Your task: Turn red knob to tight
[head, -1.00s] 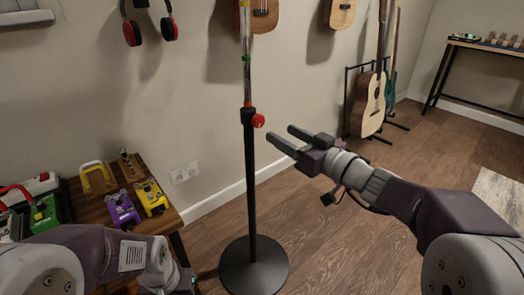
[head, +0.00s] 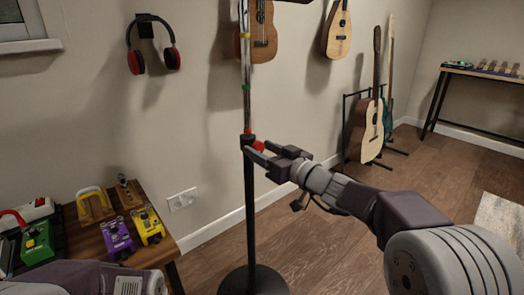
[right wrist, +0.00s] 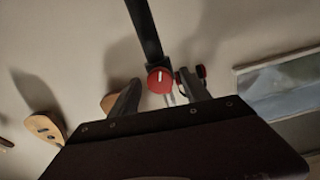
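The red knob (head: 258,147) sits on the black clamp of an upright stand (head: 251,200). In the right wrist view the round red knob (right wrist: 160,80) faces me and bears a white mark. My right gripper (head: 260,152) is open at the knob, its fingers pointing at the stand. In the right wrist view the knob shows between the two spread fingers. I cannot tell whether either finger touches it. Part of my left arm shows at the lower left, but its gripper is out of view.
A wooden table (head: 160,235) with purple (head: 117,238) and yellow (head: 149,224) pedals stands at the left. Red and black headphones (head: 153,48) and guitars hang on the wall. An acoustic guitar (head: 367,130) stands on a rack behind. The floor at the right is mostly clear.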

